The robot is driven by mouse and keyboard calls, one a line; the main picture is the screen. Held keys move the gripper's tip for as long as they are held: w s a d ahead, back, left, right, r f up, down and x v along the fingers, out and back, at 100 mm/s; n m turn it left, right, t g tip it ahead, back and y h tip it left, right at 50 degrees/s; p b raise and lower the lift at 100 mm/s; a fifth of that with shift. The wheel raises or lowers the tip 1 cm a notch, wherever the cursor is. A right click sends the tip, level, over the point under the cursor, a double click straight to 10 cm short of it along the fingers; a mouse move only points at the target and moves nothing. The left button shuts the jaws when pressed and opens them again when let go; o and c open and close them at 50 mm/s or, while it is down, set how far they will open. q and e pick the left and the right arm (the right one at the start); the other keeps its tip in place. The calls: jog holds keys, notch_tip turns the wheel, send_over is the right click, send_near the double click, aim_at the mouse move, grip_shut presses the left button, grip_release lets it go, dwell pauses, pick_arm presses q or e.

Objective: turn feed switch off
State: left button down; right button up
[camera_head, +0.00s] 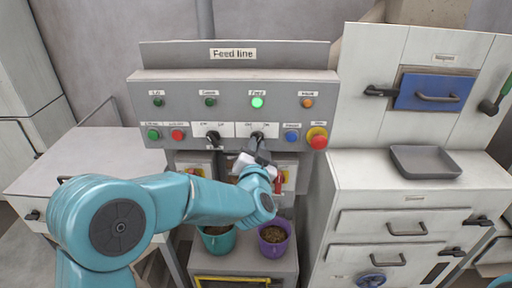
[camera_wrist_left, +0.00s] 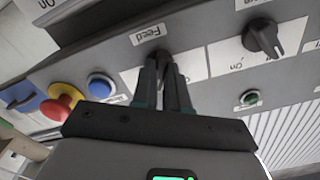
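The feed switch (camera_head: 257,136) is a black rotary knob on the grey Feed line panel, below a lit green Feed lamp (camera_head: 257,102). In the left wrist view the feed switch (camera_wrist_left: 166,57) shows between my fingertips, under the Feed label (camera_wrist_left: 148,34). My left gripper (camera_head: 257,147) reaches up to the knob from below and in front. In the left wrist view its two dark fingers (camera_wrist_left: 164,75) are close together on either side of the knob, which they partly hide. The exact pointing of the knob is hidden. My right gripper is not in view.
A second black knob (camera_head: 212,137) is to the left of the feed switch. A blue button (camera_head: 292,136) and a red-and-yellow stop button (camera_head: 317,138) are to the right. Teal (camera_head: 218,240) and purple (camera_head: 274,238) buckets stand below. A grey tray (camera_head: 425,162) lies on the right cabinet.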

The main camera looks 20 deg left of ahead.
pick_arm(q)
jog(key=shift+d+f+n+b, duration=0.1)
jog(key=shift+n+b, duration=2.55)
jog(key=shift+n, duration=0.25)
jog(key=shift+d+n+b, duration=0.1)
jog(key=shift+n+b, duration=2.55)
jog(key=shift+n, duration=0.55)
jog(key=c, duration=1.1)
grip_release()
jog(key=shift+c, duration=0.2)
